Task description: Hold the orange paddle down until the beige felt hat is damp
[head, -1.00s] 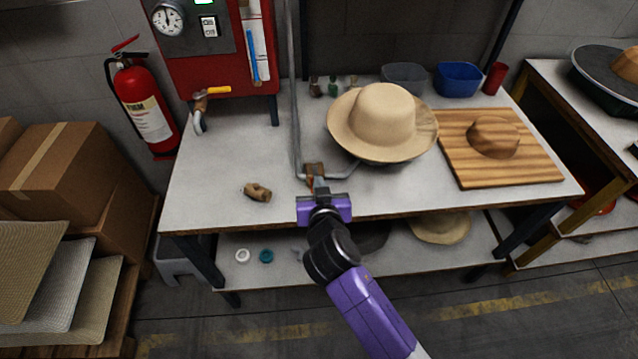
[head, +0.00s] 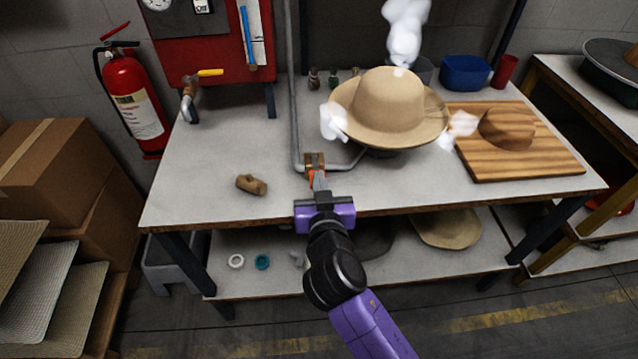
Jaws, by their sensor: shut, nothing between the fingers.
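The beige felt hat (head: 390,103) sits brim down on a dark round support on the table, and white steam rises from its crown and puffs from both sides of the brim. The orange paddle (head: 312,180) shows as a small patch beside the brass valve (head: 315,162) at the pipe's lower end. My gripper (head: 319,186) is shut, with its fingertips at the paddle, apparently pressing on it. The fingers hide most of the paddle. I cannot tell from the colour whether the felt is damp.
A striped wooden board (head: 520,155) with a brown hat form (head: 507,128) lies right of the hat. A tan cork-like piece (head: 251,184) lies left of my gripper. A vertical grey pipe (head: 292,90) stands behind the valve.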

